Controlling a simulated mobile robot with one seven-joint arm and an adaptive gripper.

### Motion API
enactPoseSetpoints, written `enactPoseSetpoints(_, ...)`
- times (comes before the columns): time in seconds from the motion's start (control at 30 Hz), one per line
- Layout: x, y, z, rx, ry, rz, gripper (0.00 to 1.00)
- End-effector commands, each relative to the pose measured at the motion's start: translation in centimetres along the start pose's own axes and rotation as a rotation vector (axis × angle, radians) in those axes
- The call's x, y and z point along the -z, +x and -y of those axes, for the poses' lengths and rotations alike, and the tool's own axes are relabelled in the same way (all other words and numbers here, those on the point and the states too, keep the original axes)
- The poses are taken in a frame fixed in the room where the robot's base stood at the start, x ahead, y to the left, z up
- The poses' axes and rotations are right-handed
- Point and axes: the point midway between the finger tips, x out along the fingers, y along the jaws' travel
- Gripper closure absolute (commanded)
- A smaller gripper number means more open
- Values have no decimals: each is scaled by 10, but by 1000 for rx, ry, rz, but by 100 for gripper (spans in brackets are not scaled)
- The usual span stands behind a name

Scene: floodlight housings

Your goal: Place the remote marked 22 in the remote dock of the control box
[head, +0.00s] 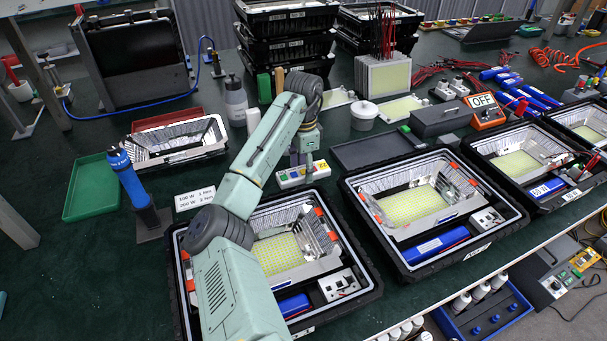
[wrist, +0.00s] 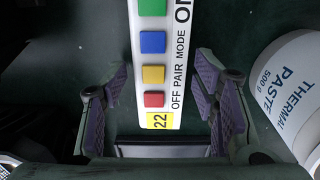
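The remote marked 22 (wrist: 158,75) is a white strip with green, blue, yellow and red buttons and a yellow 22 label at its near end. In the head view the remote (head: 291,176) lies on the bench just below my gripper (head: 304,158). In the wrist view my gripper (wrist: 162,85) is open, with one finger on each side of the remote and gaps between. A grey box (head: 437,120) stands beside an orange unit (head: 486,120) with an OFF sign, perhaps the control box. I cannot make out a remote dock.
A white thermal paste tub (wrist: 292,88) is close right of my gripper. A floodlight housing (head: 350,290) lies in front, partly behind my arm, with another housing (head: 515,225) to its right. A dark flat panel (head: 375,152) lies right of the remote. A green tray (head: 90,190) is at left.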

Motion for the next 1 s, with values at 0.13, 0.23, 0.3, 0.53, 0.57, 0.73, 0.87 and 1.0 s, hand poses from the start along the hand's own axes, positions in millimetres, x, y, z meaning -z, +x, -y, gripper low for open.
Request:
enactPoseSetpoints(0.13, 0, 0, 0, 0, 0, 0, 58)
enactPoseSetpoints(0.23, 0, 0, 0, 0, 0, 0, 65)
enactPoseSetpoints(0.3, 0, 0, 0, 0, 0, 0, 70)
enactPoseSetpoints(0.53, 0, 0, 0, 0, 0, 0, 85)
enactPoseSetpoints(0.57, 0, 0, 0, 0, 0, 0, 87)
enactPoseSetpoints(0.73, 0, 0, 0, 0, 0, 0, 94)
enactPoseSetpoints(0.87, 0, -4, 0, 1, 0, 0, 94)
enactPoseSetpoints(1.0, 0, -22, 1, 4, 1, -1, 94)
